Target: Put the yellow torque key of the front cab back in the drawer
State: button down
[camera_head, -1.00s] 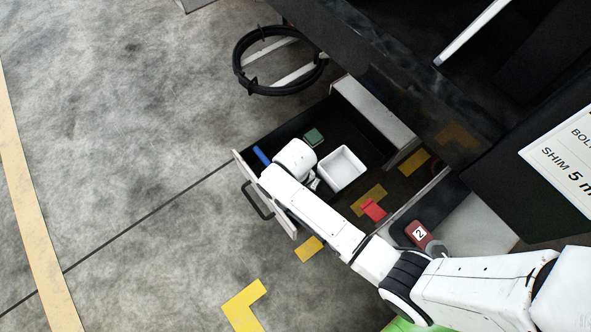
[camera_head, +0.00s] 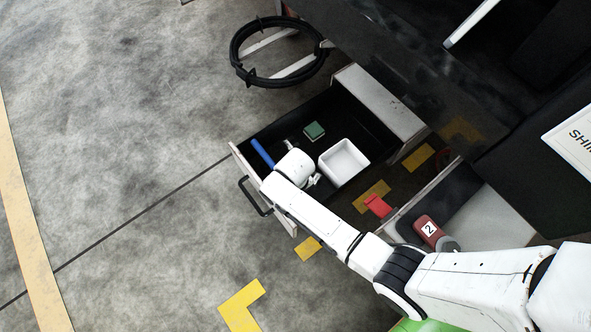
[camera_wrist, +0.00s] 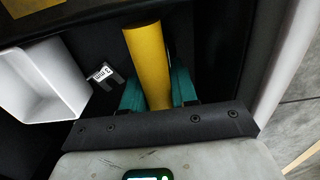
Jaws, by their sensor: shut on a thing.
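The yellow torque key (camera_wrist: 147,60) is a smooth yellow cylinder in the wrist view. My gripper (camera_wrist: 158,92) has its teal fingers on both sides of it and is shut on it. In the head view my white wrist (camera_head: 295,167) is over the open drawer (camera_head: 236,163), near its front panel, and hides the key and the fingers. Whether the key touches the drawer floor cannot be told.
The drawer also holds a blue bar (camera_head: 262,153), a green block (camera_head: 314,130) and a white bin (camera_head: 343,162), which shows at left in the wrist view (camera_wrist: 38,85) beside a small labelled piece (camera_wrist: 104,75). A red tool marked 2 (camera_head: 430,230) lies right of the drawer.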

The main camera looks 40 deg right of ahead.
jog(key=shift+f, duration=0.1)
jog(key=c, duration=0.9)
grip_release()
notch_tip(320, 180, up, 12)
jog(key=p, duration=0.5)
jog(key=shift+p, duration=0.4)
jog(key=shift+t, duration=0.5)
jog(key=s+d+r, duration=0.2)
jog(key=s+r, duration=0.2)
jog(key=s, duration=0.1)
jog(key=s+d+r, duration=0.3)
jog(key=s+r, duration=0.2)
jog(key=s, duration=0.1)
jog(key=s+d+r, duration=0.2)
jog(key=s+r, duration=0.3)
jog(key=shift+s+d, duration=0.3)
jog(key=shift+d, duration=0.1)
